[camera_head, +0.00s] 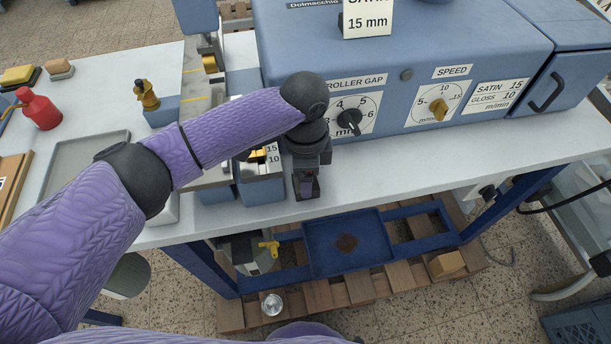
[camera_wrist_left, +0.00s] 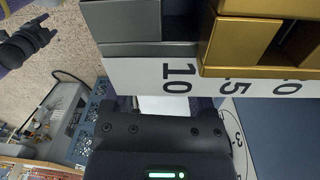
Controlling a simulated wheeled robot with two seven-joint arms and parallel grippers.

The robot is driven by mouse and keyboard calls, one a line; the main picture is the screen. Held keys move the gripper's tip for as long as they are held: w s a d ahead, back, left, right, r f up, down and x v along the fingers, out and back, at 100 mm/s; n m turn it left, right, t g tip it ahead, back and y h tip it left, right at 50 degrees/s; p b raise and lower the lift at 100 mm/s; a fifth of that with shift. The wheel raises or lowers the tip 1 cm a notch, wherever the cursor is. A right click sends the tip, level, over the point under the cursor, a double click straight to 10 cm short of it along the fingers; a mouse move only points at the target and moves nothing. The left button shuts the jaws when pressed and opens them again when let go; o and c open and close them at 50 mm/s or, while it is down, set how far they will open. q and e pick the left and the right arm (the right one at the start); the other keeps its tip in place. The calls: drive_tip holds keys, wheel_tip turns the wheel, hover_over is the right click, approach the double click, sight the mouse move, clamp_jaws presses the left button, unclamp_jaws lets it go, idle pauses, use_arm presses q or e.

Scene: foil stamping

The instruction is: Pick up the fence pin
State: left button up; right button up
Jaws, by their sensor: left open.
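My left gripper (camera_head: 306,186) is open at the front edge of the bench, just right of a small blue block with a number scale (camera_head: 262,186). In the left wrist view my left gripper (camera_wrist_left: 165,106) is below the white scale strip (camera_wrist_left: 140,72), near the 10 mark. A gold block (camera_wrist_left: 240,42) and a dark grey block (camera_wrist_left: 125,22) sit above that strip. I see nothing between the fingers. I cannot surely tell which part is the fence pin; a brass knobbed piece (camera_head: 146,95) stands upright on a blue block at the back left, apart from my gripper.
The blue machine (camera_head: 390,50) with dials stands close behind my left gripper. A grey tray (camera_head: 85,160) and a red bottle (camera_head: 40,110) are on the left. The white bench top (camera_head: 400,155) is clear to the right. My right gripper (camera_wrist_left: 28,42) shows small in the wrist view.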

use_arm(q)
drive_tip(key=shift+c, duration=0.2)
clamp_jaws()
drive_tip(key=shift+r, duration=0.2)
wheel_tip(320, 180, up, 9)
drive_tip(key=p, duration=0.2)
drive_tip(key=shift+p, duration=0.4)
drive_tip(key=shift+r, duration=0.4)
wheel_tip(320, 180, up, 5)
drive_tip(key=p, duration=0.6)
